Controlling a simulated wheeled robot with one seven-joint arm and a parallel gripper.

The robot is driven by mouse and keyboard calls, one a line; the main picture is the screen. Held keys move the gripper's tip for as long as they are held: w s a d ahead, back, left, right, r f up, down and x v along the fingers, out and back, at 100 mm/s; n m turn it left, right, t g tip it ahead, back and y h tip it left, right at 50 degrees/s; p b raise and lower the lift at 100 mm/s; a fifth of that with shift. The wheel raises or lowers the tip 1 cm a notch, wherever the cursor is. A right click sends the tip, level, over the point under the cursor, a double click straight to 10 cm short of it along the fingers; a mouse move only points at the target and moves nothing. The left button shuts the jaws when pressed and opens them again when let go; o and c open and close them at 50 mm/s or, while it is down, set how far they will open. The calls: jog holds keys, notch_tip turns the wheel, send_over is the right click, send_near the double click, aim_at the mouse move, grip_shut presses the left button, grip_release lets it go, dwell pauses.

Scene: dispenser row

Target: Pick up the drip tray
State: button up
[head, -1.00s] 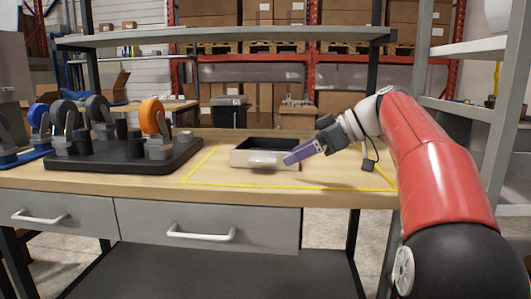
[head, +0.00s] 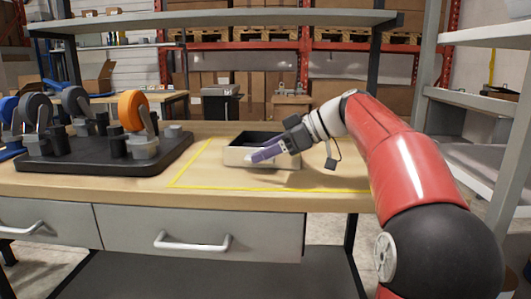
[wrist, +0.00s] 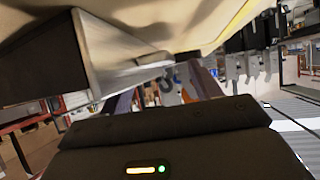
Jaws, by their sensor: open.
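The drip tray (head: 234,156) is a pale, shallow box with a dark inside, on the wooden bench within a yellow outline. Its front lip shows in the wrist view (wrist: 138,68), with the tray wall beside it. My gripper (head: 258,156) has purple fingers and comes in from the right, in front of the tray's front face. In the wrist view my fingers (wrist: 165,88) stand apart, with the lip's end close to the space between them. The fingers hide part of the front lip in the head view. I cannot tell whether they touch it.
A black stand (head: 60,163) with several tape-like rolls, including an orange one (head: 133,110), is left of the tray. A shelf (head: 220,18) spans above the bench. Drawers with handles (head: 192,243) are below. Grey shelving (head: 505,120) stands at right.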

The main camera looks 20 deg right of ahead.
jog(key=shift+w+a+f, duration=0.25)
jog(key=shift+a, duration=0.15)
grip_shut()
